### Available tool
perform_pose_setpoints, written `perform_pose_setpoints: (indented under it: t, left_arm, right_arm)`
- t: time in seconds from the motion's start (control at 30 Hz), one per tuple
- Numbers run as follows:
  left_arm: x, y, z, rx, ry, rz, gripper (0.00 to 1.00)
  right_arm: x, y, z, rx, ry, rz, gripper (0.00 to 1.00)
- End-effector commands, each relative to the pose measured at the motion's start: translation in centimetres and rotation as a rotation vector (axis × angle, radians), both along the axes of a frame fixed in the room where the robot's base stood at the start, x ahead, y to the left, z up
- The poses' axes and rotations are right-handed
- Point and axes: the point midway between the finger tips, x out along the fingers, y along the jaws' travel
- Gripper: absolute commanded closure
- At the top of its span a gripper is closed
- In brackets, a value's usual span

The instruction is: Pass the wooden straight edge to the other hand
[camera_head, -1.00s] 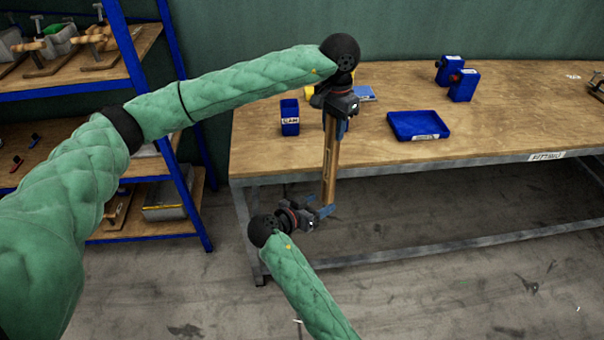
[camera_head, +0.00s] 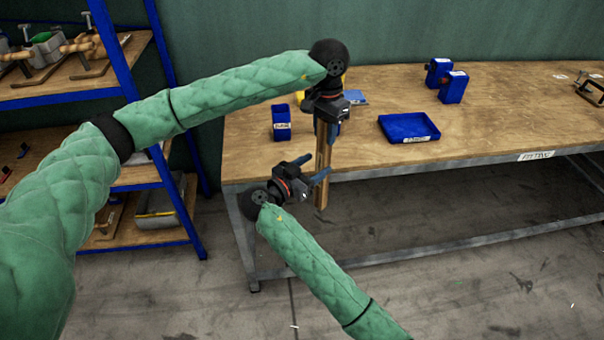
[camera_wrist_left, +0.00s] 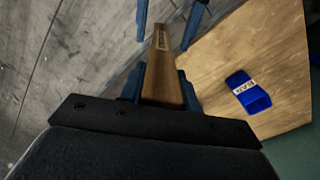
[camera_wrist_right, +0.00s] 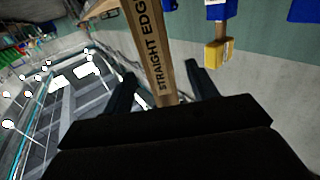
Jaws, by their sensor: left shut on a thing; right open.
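The wooden straight edge (camera_head: 322,190) hangs nearly upright in front of the bench. My left gripper (camera_head: 327,118) is shut on its upper part; the left wrist view shows the wood (camera_wrist_left: 162,68) between the fingers. My right gripper (camera_head: 314,169) is open lower down, its fingers beside the straight edge, with the lower end showing below them. In the right wrist view the lettered straight edge (camera_wrist_right: 148,48) lies between the spread fingers. Contact with the right fingers cannot be told.
The wooden bench (camera_head: 490,110) behind carries a blue bin (camera_head: 281,123), a blue tray (camera_head: 408,127) and two blue blocks (camera_head: 453,87). A blue-framed shelf (camera_head: 70,95) with tools stands at the left. The floor in front of the bench is clear.

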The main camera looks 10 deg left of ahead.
Motion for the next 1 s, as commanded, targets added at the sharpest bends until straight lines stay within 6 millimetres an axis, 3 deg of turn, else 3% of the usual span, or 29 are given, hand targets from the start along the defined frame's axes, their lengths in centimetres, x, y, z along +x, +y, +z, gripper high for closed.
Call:
perform_pose_setpoints:
  t: [0.3, 0.77, 1.0]
  left_arm:
    - [0.0, 0.0, 0.0, 0.000, 0.000, 0.000, 1.00]
    - [0.0, 0.0, 0.0, 0.000, 0.000, 0.000, 1.00]
    - [0.0, 0.0, 0.0, 0.000, 0.000, 0.000, 1.00]
  right_arm:
    - [3.2, -2.6, 0.0, -0.001, 0.000, -0.001, 0.42]
    - [4.0, -3.2, 0.0, 0.000, 0.001, 0.000, 0.42]
    - [4.0, -3.2, 0.0, 0.000, 0.001, 0.000, 0.87]
